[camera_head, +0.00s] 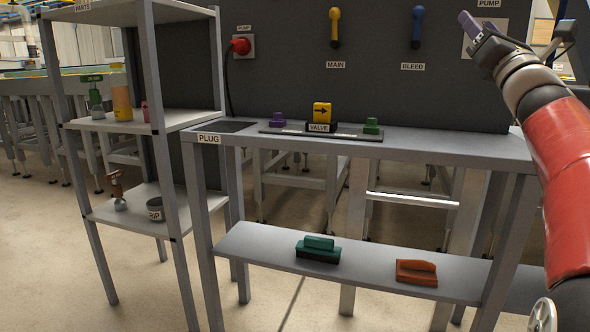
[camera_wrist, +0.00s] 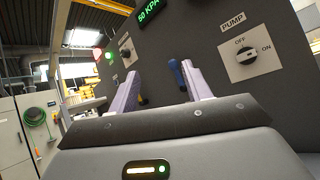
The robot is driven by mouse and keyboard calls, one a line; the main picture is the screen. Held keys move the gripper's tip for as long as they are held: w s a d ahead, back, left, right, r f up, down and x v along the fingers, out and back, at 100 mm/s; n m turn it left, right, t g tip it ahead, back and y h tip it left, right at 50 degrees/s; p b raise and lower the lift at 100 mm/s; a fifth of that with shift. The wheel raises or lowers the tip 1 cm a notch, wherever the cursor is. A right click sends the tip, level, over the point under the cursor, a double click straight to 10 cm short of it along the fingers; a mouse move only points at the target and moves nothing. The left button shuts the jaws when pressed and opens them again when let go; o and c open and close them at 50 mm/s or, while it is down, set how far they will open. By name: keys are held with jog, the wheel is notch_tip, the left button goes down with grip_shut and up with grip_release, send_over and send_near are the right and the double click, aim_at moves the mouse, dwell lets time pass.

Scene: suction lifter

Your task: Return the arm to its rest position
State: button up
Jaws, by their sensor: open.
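My arm, with red and pale links, reaches up along the right side of the head view. My gripper (camera_head: 470,22) is at its upper end, in front of the PUMP plate on the dark panel (camera_head: 280,60). In the wrist view my gripper (camera_wrist: 160,84) shows two pale purple fingers spread apart with nothing between them. The pump switch (camera_wrist: 244,55) is to the right of the fingers there, its dial between OFF and ON labels. The panel's blue bleed lever (camera_head: 417,28) and yellow main lever (camera_head: 335,28) are left of the gripper in the head view.
A grey bench (camera_head: 440,150) carries a yellow valve block (camera_head: 322,112), with purple and green pieces beside it. Its lower shelf (camera_head: 265,243) holds a green block (camera_head: 318,249) and an orange block (camera_head: 416,272). A shelf rack (camera_head: 100,213) stands left. A red knob (camera_head: 240,46) sits on the panel.

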jog(key=s+a+f+n+g+y, duration=0.1)
jog(key=s+a+f+n+g, duration=0.25)
jog(key=a+f+n, duration=0.4)
jog(key=s+a+f+n+g+y, duration=0.2)
jog(key=a+f+n+g, duration=0.35)
jog(key=a+f, duration=0.2)
jog(key=s+a+f+n+g+y, duration=0.1)
jog(key=s+a+f+n+g, duration=0.2)
jog(key=a+f+n, duration=0.4)
jog(key=s+d+f+n+g+h, duration=0.2)
jog(key=s+f+n+g+h, duration=0.2)
jog(key=s+f+n, duration=0.8)
jog(key=s+d+f+n+g+h, duration=0.2)
jog(key=s+f+n+g+h, duration=0.25)
jog(key=s+f, duration=0.8)
jog(key=w+r+p, duration=0.3)
jog(key=r+p, duration=0.7)
jog(key=p, duration=0.3)
jog(key=shift+w+a+r+t+y, duration=0.2)
jog(key=shift+t+y, duration=0.15)
jog(key=shift+y, duration=0.1)
